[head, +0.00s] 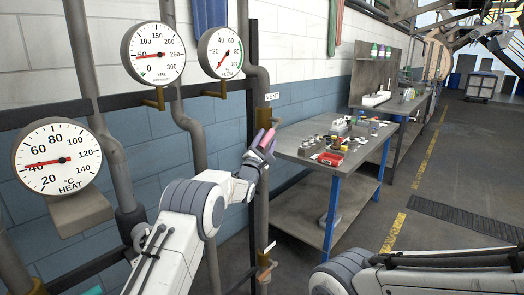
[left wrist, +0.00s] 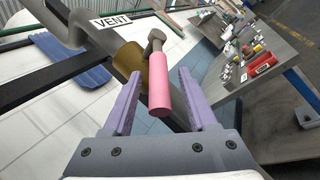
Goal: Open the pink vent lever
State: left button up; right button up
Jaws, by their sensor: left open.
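The pink vent lever (left wrist: 160,92) shows large in the left wrist view, its pink grip hanging from a grey stem on a brass-coloured valve body (left wrist: 131,60). A white VENT label (left wrist: 113,21) is beside it. My left gripper (left wrist: 158,80) is open, with one purple finger on each side of the pink grip and a visible gap on both sides. In the head view the lever (head: 268,138) is a small pink shape at the left gripper (head: 261,147), partly hidden by its fingers. My right gripper is out of view.
Gauges, including the HEAT dial (head: 57,158), are on the left among vertical pipes. A metal workbench (head: 310,172) with small bottles and a red box (head: 331,159) stands right of the lever. My right arm crosses the lower right. The aisle floor beyond looks clear.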

pick_arm(q)
jog(key=b+v, duration=0.2)
jog(key=v, duration=0.6)
jog(key=shift+s+f, duration=0.1)
jog(key=shift+s, duration=0.1)
jog(key=shift+b+v, duration=0.3)
jog(key=shift+v, duration=0.5)
